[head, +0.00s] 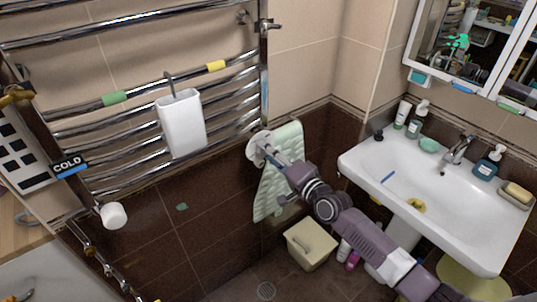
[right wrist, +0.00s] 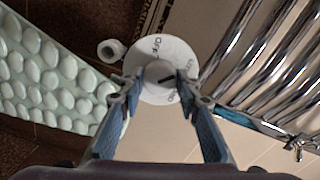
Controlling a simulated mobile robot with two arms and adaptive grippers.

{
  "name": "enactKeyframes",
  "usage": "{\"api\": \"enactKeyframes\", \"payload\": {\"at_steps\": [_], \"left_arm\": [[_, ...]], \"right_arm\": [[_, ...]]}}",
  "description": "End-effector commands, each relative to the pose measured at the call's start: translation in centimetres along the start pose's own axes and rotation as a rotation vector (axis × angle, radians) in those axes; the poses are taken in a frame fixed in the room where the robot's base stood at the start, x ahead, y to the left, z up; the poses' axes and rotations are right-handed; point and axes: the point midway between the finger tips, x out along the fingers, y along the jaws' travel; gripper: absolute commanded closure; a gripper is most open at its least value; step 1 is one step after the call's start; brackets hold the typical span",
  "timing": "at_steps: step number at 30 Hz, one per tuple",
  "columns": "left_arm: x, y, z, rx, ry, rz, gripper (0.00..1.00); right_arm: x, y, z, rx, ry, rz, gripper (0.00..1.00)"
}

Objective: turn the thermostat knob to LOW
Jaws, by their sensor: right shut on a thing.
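The thermostat knob shows as a white round dial (right wrist: 182,51) in the right wrist view, with "OFF" printed near its top. Other lettering at its right and lower edges is too small or covered to read surely. A short dark mark lies near its middle, slanting up to the right. The dial also shows in the head view (head: 254,152) at the lower right end of the towel ladder. My right gripper (right wrist: 158,82) is shut on the knob, with a blue-grey finger on each side; it also shows in the head view (head: 270,150). My left gripper is not in view.
The chrome towel ladder (head: 150,97) holds a white container (head: 183,125). A pale green pebbled mat (head: 284,165) hangs beside the dial. A beige bin (head: 310,243) stands below, and a white sink (head: 400,185) is at the right.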

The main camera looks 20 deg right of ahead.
Motion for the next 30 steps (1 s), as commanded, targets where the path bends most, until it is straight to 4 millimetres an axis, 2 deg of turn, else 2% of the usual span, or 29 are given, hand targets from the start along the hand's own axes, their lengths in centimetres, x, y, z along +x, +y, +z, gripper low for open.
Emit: {"api": "enactKeyframes", "payload": {"at_steps": [9, 24, 25, 30], "left_arm": [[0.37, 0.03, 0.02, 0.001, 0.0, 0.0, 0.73], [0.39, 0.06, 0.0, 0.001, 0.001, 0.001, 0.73], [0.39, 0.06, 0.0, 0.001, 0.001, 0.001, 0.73], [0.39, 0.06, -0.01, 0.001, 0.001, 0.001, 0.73]], "right_arm": [[-0.01, 0.05, -0.09, 0.104, -0.002, 0.0, 0.94], [-0.02, 0.04, -0.12, 0.119, -0.003, 0.0, 0.94], [-0.02, 0.04, -0.12, 0.119, -0.003, 0.0, 0.67], [-0.01, 0.03, -0.09, 0.119, -0.003, 0.0, 0.52]]}}
